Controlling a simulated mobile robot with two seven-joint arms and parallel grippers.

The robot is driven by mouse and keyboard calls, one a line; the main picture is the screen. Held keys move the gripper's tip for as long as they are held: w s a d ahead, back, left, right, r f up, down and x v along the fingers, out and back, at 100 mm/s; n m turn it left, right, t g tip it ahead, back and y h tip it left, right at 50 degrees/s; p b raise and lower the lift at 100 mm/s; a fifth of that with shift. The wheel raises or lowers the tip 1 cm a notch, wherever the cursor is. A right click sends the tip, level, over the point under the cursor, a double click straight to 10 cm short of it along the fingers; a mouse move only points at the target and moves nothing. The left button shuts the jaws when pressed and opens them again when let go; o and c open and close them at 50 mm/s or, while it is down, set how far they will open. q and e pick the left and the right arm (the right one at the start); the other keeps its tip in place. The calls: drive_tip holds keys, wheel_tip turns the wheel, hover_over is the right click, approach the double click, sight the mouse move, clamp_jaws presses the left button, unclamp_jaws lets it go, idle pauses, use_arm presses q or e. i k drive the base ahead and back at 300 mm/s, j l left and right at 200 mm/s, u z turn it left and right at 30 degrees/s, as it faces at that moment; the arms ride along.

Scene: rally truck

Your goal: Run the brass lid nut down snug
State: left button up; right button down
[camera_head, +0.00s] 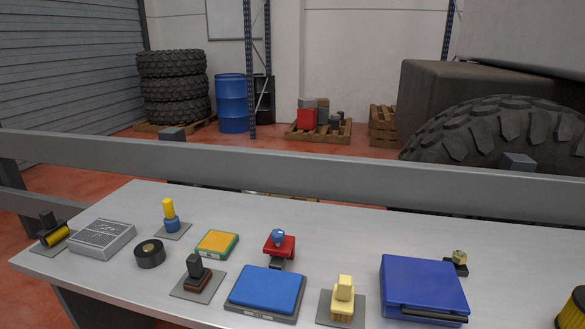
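A small brass-coloured piece (459,256), which looks like the brass nut, sits on a dark square base at the right of the grey table, just behind a blue case. The front of its base is partly hidden by the case. It is too small to tell how far down the nut sits or whether a lid is under it. Neither of my grippers shows in the head view.
The blue case (422,282) stands close in front of the brass piece. Left of it on the table (338,226) are a cream block (343,297), a blue-topped box (266,291), a red piece (279,247) and several other items. A grey rail (300,167) crosses behind.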

sight(459, 257)
drive_tip(key=l+z, duration=0.2)
drive_tip(key=z, duration=0.3)
drive_tip(key=i+l+z, duration=0.1)
drive_tip(key=z, duration=0.4)
drive_tip(key=l+z, duration=0.2)
drive_tip(key=z, duration=0.3)
drive_tip(key=i, duration=0.05)
